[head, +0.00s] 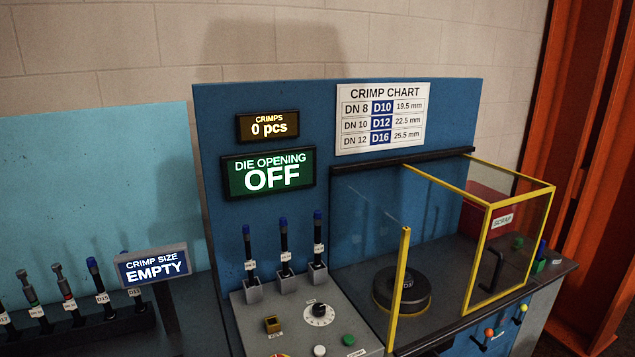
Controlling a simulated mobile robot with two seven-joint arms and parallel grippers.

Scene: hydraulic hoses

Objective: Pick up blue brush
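No single item can be told for certain as the blue brush. Three upright black tools with blue tips stand in grey holders on the press panel: a left one (248,250), a middle one (284,243) and a right one (318,235), each with a small white label. Another blue-tipped tool (97,277) leans in the black rack (80,336) at the lower left, beside tools with grey tops. Neither of my grippers is in view.
A yellow-framed clear guard (491,250) stands around a round black die (402,289). A red scrap bin (487,203) is behind it. The control panel has a dial (319,314) and buttons. A crimp size display (153,265) stands by the rack. An orange post (575,170) rises at right.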

